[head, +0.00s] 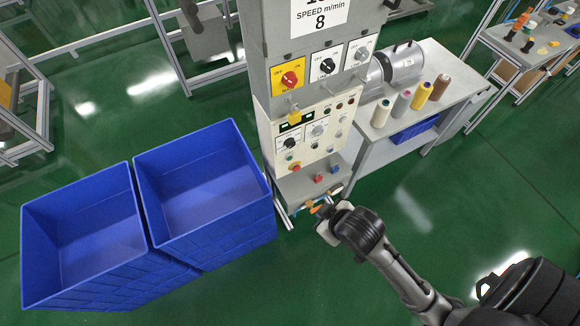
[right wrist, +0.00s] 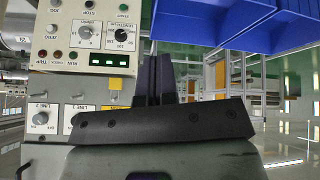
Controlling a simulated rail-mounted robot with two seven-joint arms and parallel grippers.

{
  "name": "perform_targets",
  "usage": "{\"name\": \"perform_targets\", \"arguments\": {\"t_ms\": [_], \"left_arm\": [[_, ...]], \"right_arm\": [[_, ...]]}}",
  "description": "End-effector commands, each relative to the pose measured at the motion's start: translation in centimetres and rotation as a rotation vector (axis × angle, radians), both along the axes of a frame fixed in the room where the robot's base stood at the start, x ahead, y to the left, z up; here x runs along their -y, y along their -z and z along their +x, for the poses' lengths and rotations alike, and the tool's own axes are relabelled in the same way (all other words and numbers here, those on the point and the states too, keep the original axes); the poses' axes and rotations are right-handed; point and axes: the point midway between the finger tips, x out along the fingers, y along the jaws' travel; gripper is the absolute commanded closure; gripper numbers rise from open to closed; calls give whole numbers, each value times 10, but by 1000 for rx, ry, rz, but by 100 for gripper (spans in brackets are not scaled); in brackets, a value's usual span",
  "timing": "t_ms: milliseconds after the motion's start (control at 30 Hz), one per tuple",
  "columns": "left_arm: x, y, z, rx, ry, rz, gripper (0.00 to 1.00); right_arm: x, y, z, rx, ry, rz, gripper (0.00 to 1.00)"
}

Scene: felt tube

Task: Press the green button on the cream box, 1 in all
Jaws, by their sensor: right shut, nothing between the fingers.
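The cream box (head: 325,110) is a control panel on the front of the grey machine column. In the right wrist view the cream panel (right wrist: 68,38) appears upside down, at the upper left. A small green button (right wrist: 123,7) is on it near the top edge of that view, beside a black button (right wrist: 89,4). In the head view I cannot clearly pick out the green button. My right gripper (head: 316,209) is in front of the column, low in the picture. Its dark fingers (right wrist: 160,78) are shut and empty, and look apart from the panel. My left gripper is out of view.
Two blue bins (head: 200,178) stand left of the column. A grey shelf (head: 303,188) with red and blue buttons juts out below the panel. A table (head: 400,130) with thread cones is at right. Green floor is open at front right.

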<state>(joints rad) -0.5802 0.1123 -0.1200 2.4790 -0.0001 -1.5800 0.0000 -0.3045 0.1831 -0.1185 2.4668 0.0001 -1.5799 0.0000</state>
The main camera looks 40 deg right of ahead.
Motion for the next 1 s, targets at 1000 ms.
{"name": "perform_targets", "arguments": {"t_ms": [1000], "left_arm": [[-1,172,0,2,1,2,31]], "right_arm": [[136,336,198,-37,-99,61,100]]}}
